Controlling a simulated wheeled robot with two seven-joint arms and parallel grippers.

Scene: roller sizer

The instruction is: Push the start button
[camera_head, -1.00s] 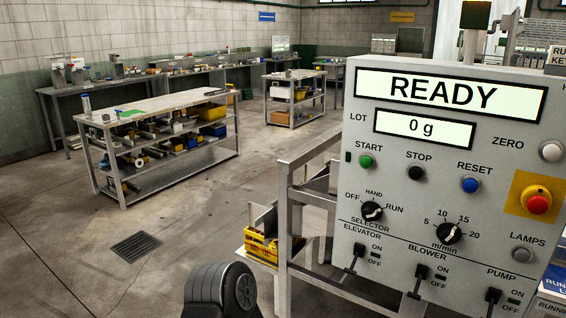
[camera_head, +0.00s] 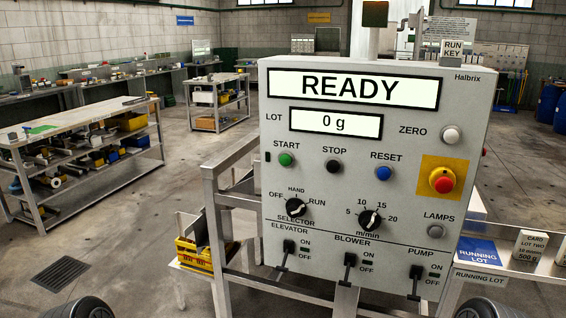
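The green start button (camera_head: 287,160) is on the left of the grey control panel (camera_head: 330,235), under the START label. The black stop button (camera_head: 333,166) and the blue reset button (camera_head: 383,174) are to its right. The upper display (camera_head: 353,88) reads READY and the lot display (camera_head: 336,123) reads 0 g. Nothing touches or covers the start button. Neither of my grippers is in view; only dark rounded parts of my arms show at the bottom left and bottom right edges.
The panel also carries a selector knob (camera_head: 295,207), a speed knob (camera_head: 370,220), a red emergency stop (camera_head: 443,182) and three lower levers. A metal frame (camera_head: 213,230) and yellow crate (camera_head: 193,254) stand left. A shelf with a carton (camera_head: 530,244) is right.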

